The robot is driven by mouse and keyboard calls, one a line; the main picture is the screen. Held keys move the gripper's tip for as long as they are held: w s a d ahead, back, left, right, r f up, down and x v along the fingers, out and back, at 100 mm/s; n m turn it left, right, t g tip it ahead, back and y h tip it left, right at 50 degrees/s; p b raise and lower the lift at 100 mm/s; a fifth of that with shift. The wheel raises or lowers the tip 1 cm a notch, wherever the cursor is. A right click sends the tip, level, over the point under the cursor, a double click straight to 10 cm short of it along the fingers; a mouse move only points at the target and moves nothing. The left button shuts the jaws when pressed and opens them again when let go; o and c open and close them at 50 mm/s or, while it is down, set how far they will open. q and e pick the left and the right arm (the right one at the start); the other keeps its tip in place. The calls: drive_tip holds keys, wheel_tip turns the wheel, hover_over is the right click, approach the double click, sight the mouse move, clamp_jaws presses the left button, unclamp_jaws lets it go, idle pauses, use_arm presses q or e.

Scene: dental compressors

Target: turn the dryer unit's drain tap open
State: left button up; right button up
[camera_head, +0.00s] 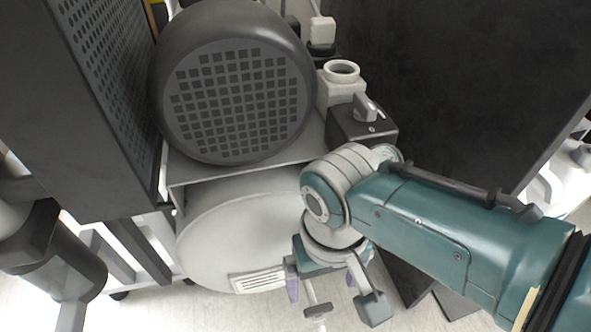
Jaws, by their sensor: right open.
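My right gripper (328,288) hangs in front of the grey tank's lower right side, its fingers apart and pointing down. No left gripper can be made out.
A dark motor with a square-holed grille (240,100) sits above the grey tank (215,240). A tall perforated dark cabinet (85,100) stands left and a dark panel (460,70) right. A white valve fitting (341,85) sits by the motor. Pale floor shows below.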

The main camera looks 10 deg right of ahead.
sight(319, 309)
wheel_tip(319, 309, down, 10)
drive_tip(key=b, duration=0.9)
drive_tip(key=shift+r, duration=0.15)
drive_tip(key=shift+c, duration=0.6)
drive_tip(key=c, duration=1.3)
drive_tip(key=shift+o, duration=0.2)
